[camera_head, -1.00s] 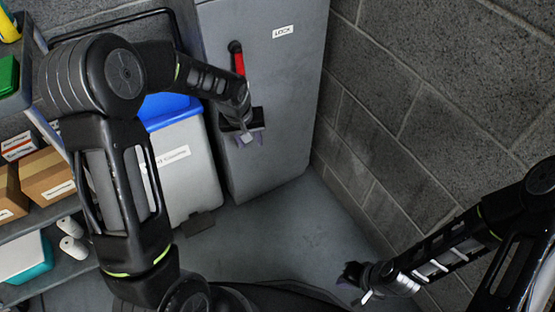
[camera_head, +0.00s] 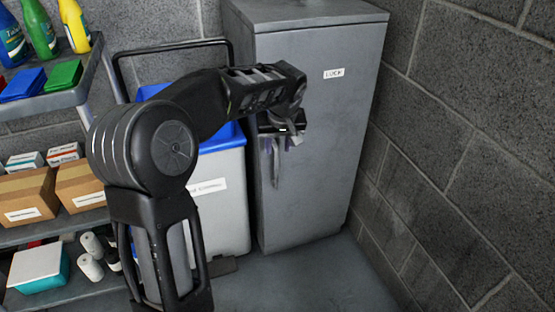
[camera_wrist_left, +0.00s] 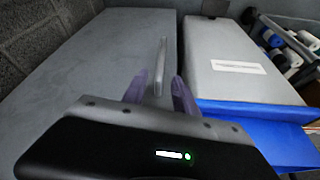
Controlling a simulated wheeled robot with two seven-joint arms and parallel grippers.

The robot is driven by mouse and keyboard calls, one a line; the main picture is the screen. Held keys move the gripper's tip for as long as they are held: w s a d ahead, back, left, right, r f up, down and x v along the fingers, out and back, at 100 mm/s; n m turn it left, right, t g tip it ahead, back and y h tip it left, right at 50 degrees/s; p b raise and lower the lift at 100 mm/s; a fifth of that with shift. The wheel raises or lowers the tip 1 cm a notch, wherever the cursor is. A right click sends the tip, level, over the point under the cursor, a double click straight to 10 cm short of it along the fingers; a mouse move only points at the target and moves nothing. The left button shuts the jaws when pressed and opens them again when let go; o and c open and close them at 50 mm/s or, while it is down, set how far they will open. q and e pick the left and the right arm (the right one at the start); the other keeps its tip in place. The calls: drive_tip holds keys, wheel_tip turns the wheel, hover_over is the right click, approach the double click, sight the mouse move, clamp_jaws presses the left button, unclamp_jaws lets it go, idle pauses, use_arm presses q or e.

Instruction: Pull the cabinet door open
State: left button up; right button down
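The grey metal cabinet (camera_head: 335,130) stands in the corner with its door looking shut. A thin upright handle (camera_head: 276,172) is near the door's left edge. My left gripper (camera_head: 279,147) is at the handle, fingers pointing at the door. In the left wrist view, the two purple-tinted fingers (camera_wrist_left: 160,88) are apart, with the handle (camera_wrist_left: 161,62) between them and small gaps showing on both sides. My right gripper is out of view.
A grey bin with a blue lid (camera_head: 222,190) stands close to the cabinet's left. Shelves with cardboard boxes (camera_head: 28,196) and bottles are farther left. A block wall (camera_head: 460,150) stands close on the right. Floor shows in front of the cabinet.

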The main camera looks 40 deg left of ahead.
sight(277, 156)
use_arm(q)
drive_tip(key=b+x, duration=0.2)
drive_tip(key=x, duration=0.5)
drive_tip(key=shift+w+a+f, duration=0.1)
drive_tip(key=shift+f, duration=0.3)
drive_tip(key=shift+c, duration=0.5)
clamp_jaws()
idle(0.6)
